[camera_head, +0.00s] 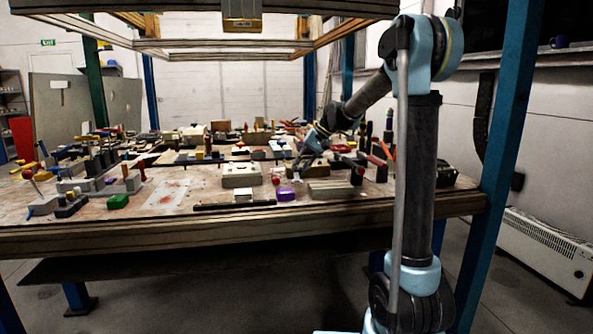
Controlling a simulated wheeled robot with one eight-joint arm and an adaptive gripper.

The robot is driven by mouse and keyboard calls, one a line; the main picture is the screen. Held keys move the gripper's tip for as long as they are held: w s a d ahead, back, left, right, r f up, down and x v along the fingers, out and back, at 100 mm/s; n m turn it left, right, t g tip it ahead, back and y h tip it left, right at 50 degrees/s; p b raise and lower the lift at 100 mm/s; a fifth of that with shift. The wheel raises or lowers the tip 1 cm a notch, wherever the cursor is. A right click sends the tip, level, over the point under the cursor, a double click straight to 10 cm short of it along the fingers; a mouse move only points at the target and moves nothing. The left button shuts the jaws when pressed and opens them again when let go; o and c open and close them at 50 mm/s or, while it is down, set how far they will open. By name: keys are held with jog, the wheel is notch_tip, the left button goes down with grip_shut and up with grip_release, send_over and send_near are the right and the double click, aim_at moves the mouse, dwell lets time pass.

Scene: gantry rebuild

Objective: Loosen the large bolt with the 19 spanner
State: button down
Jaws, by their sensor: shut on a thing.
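My gripper (302,160) is over the right half of the workbench, low above the tools and pointing down to the left. It is shut on a thin grey tool, too small here to tell whether it is the 19 spanner. A pale block (240,175) with small raised round parts on top sits to the left of the gripper. I cannot tell which part on the bench is the large bolt. My arm comes in from the right and hides part of the bench behind it.
The wooden workbench (200,238) is crowded with blocks, holders and hand tools. A purple object (286,194), a ribbed block (331,189) and a dark bar (234,205) lie near its front edge. A blue post (504,150) stands at the right, and a beam frame hangs above.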

jog(key=shift+d+n, duration=0.3)
jog(key=shift+w+d, duration=0.1)
jog(key=shift+w+d+n+g, duration=0.2)
jog(key=shift+d+n+g, duration=0.2)
jog(key=shift+d+n, duration=0.15)
jog(key=shift+w+d+n+g, duration=0.15)
jog(key=shift+d+n+g, duration=0.25)
jog(key=shift+n, duration=0.15)
jog(key=shift+w+d+n+g+h, duration=0.55)
jog(key=shift+d+n, duration=0.3)
jog(key=shift+n, duration=0.25)
jog(key=shift+w, duration=0.1)
jog(key=shift+r, duration=1.75)
